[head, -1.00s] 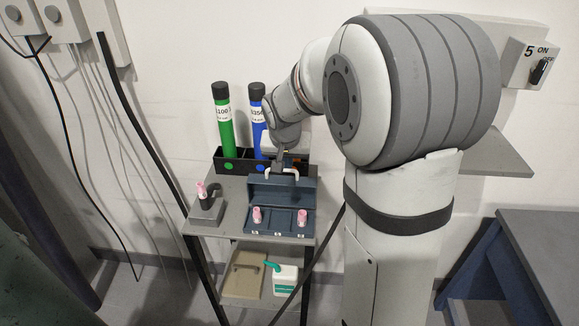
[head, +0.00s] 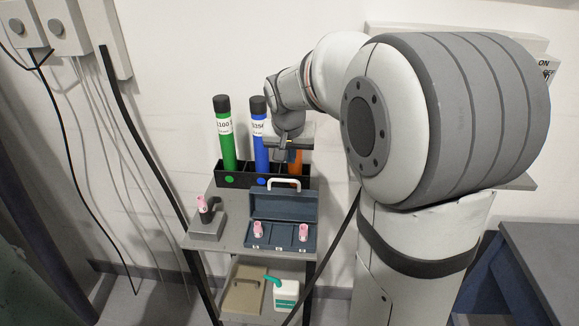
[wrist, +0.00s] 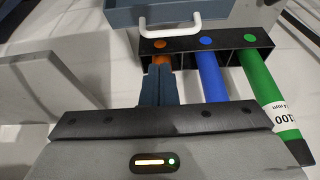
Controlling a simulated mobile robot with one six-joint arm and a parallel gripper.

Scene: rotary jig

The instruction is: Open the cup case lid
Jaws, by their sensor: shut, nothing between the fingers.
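The cup case (head: 283,239) is a blue-grey box on the trolley's top shelf. Its lid (head: 285,205) stands open, raised at the back of the case, with the white handle (head: 284,184) at its upper edge. Two pink cups (head: 258,229) (head: 303,232) stand in the case. In the wrist view the handle (wrist: 170,22) and part of the lid (wrist: 190,12) show at the top edge. My gripper (wrist: 159,70) is shut and empty, apart from the handle. In the head view my gripper (head: 284,154) is above and behind the lid; its fingertips are hard to make out.
Behind the case is a black rack (head: 235,180) with a green tube (head: 225,135), a blue tube (head: 261,140) and an orange tube (head: 295,168) close to my gripper. A grey stand (head: 207,226) with a pink cup is left of the case. A wall is behind.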

